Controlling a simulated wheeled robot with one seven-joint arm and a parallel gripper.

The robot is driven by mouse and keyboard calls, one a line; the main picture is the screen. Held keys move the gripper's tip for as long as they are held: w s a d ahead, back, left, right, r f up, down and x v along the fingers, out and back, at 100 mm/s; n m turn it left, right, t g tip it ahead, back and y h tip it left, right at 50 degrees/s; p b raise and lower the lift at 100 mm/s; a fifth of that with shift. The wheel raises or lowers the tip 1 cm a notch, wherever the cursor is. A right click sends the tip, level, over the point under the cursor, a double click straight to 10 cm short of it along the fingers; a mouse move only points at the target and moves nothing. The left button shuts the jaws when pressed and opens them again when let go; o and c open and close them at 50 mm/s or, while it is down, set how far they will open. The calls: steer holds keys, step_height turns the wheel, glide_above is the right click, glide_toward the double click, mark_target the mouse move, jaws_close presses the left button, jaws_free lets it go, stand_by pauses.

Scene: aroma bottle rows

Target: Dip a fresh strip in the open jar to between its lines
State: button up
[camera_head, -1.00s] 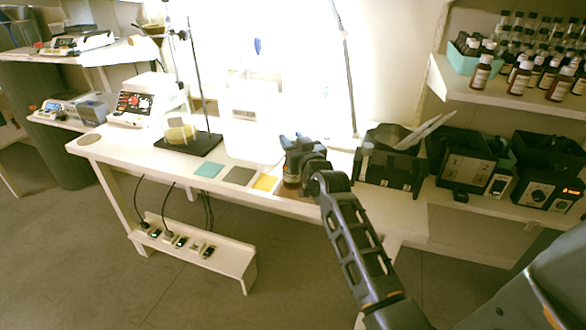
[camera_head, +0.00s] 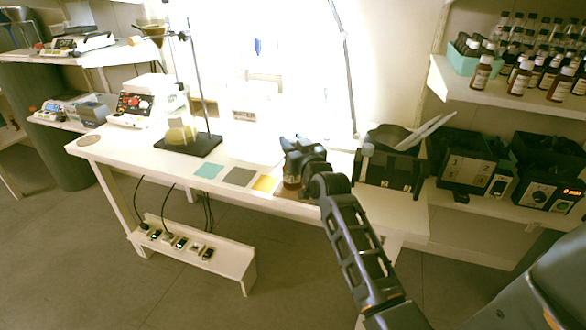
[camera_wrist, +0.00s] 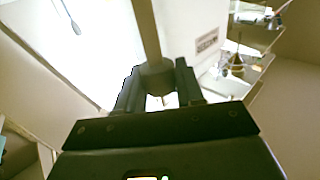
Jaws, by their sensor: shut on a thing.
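My gripper (camera_head: 297,152) is over the right part of the white bench, low above a small brown jar (camera_head: 291,183). The gripper hides the top of the jar, so its mouth cannot be seen. In the wrist view my gripper (camera_wrist: 160,88) is shut on a narrow beige strip (camera_wrist: 147,28), which runs from between the fingers to the top edge of the picture. The strip's lines cannot be made out, and I cannot tell whether its end is inside the jar.
Teal (camera_head: 208,171), grey (camera_head: 239,177) and yellow (camera_head: 265,184) squares lie left of the jar. A dark holder (camera_head: 390,172) with pale sheets stands close right. A stand with a black base (camera_head: 188,145) is farther left. Brown bottles (camera_head: 521,78) fill the right shelf.

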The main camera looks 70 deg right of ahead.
steer(key=shift+r, duration=0.1)
stand_by(0.4)
steer(key=shift+r+p, duration=2.4)
steer(key=shift+r, duration=0.4)
